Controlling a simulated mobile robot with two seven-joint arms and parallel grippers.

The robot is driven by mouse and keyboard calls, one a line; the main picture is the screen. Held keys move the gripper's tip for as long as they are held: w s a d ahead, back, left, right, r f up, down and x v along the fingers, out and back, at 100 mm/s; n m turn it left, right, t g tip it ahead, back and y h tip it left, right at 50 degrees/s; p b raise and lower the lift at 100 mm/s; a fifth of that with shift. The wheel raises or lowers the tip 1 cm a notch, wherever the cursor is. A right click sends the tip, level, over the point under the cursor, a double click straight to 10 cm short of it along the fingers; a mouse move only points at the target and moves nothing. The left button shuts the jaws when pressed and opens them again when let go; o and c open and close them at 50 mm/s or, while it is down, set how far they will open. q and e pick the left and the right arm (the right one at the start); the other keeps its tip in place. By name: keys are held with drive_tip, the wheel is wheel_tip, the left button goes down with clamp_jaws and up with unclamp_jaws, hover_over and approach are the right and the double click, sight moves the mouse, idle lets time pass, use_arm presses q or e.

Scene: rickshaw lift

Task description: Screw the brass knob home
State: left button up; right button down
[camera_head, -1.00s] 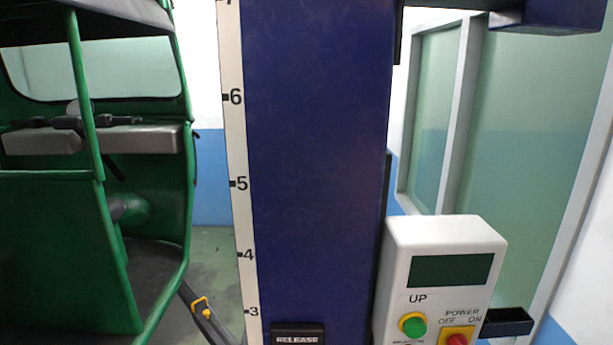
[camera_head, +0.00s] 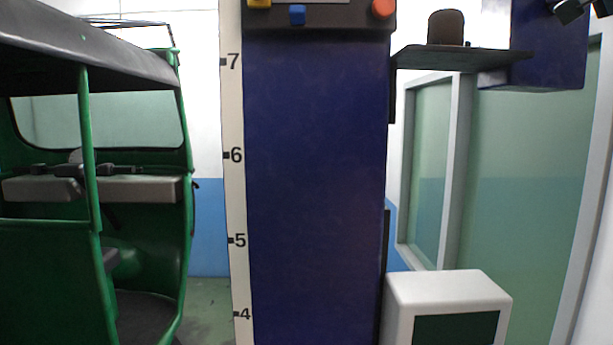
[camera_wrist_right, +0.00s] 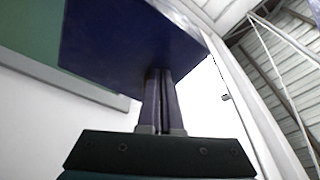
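I see no brass knob in either view. My right gripper (camera_wrist_right: 159,74) points at the dark blue box in the right wrist view (camera_wrist_right: 125,40). Its two fingers are together with only a thin line between them, and I see nothing held. The tips overlap the box's face, and I cannot tell whether they touch it. The same blue box (camera_head: 540,55) is at the top right of the head view, with a dark part, perhaps my right gripper, at its upper right corner. My left gripper is in neither view.
A tall blue column (camera_head: 315,180) with a numbered scale stands in the middle. A shelf (camera_head: 455,60) with a brown cylinder (camera_head: 446,28) juts from its right. A white control box (camera_head: 450,290) is below. A green rickshaw (camera_head: 60,260) stands left.

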drive_tip(key=shift+r, duration=0.35)
drive_tip(key=shift+a+r, duration=0.1)
drive_tip(key=shift+r, duration=0.25)
drive_tip(key=d+b+v, duration=0.1)
drive_tip(key=b+v, duration=0.5)
drive_tip(key=b, duration=0.1)
drive_tip(key=shift+a+r, duration=0.2)
drive_tip(key=shift+a, duration=0.15)
drive_tip(key=shift+s, duration=0.1)
